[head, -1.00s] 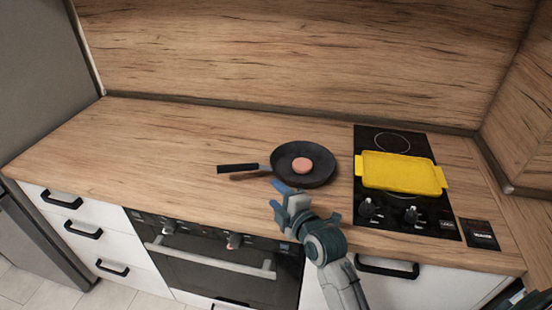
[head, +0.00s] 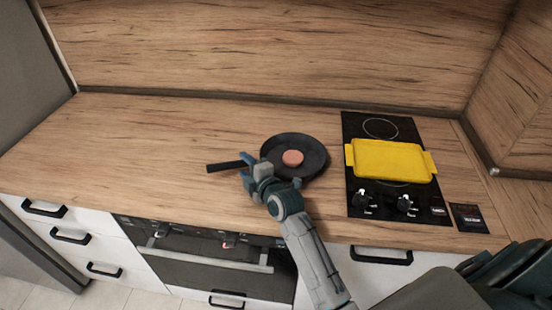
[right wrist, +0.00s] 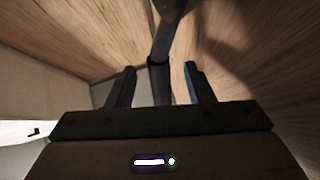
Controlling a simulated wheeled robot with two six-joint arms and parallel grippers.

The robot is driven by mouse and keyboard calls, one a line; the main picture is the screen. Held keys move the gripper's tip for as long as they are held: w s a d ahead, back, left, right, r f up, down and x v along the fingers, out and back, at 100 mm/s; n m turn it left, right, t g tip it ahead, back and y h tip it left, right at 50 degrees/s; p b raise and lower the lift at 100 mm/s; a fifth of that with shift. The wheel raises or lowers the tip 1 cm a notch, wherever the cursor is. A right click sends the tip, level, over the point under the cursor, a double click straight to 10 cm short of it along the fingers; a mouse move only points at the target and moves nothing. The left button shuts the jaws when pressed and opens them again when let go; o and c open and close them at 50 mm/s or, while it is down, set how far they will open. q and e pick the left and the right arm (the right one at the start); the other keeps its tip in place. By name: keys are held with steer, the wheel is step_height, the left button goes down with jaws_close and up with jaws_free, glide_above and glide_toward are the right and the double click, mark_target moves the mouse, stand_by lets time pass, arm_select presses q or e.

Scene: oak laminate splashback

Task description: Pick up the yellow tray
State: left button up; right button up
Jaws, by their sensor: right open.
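The yellow tray (head: 392,160) lies flat on the black cooktop in the head view, with a handle at each short end. My right gripper (head: 246,172) is well to the left of it, at the handle of a black frying pan (head: 313,149). Its two fingers stand apart in the right wrist view (right wrist: 160,72), with the pan's handle (right wrist: 163,38) running between them. I cannot tell whether a finger touches the handle. My left gripper is not in view.
The pan stands on the wooden counter (head: 150,140) with a round pink piece (head: 293,158) in it. The cooktop (head: 352,128) has black knobs at its front. The counter's left part is clear. A wooden splashback (head: 270,50) rises behind.

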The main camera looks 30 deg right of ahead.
steer(key=shift+x, duration=1.15)
jaws_close()
steer(key=shift+r, duration=0.1)
steer(key=shift+d, duration=0.1)
